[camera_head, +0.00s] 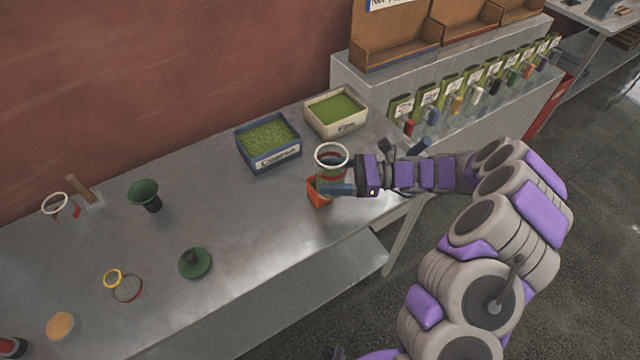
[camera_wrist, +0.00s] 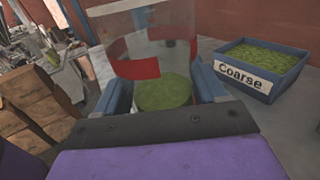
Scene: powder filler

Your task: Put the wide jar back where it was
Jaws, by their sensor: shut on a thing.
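The wide jar (camera_head: 331,158) is a clear cylinder with a white rim and red marks, near the right end of the metal table. In the wrist view the jar (camera_wrist: 150,50) stands between the fingers, with green powder at its bottom. My gripper (camera_head: 338,189) is shut on the jar from the right. An orange piece (camera_head: 318,195) shows by the jar's base, partly hidden by the gripper. I cannot tell whether the jar touches the table.
A blue "Coarse" tray (camera_head: 276,159) and a white "Fine" tray (camera_head: 345,126) stand behind the jar. The table's middle is clear.

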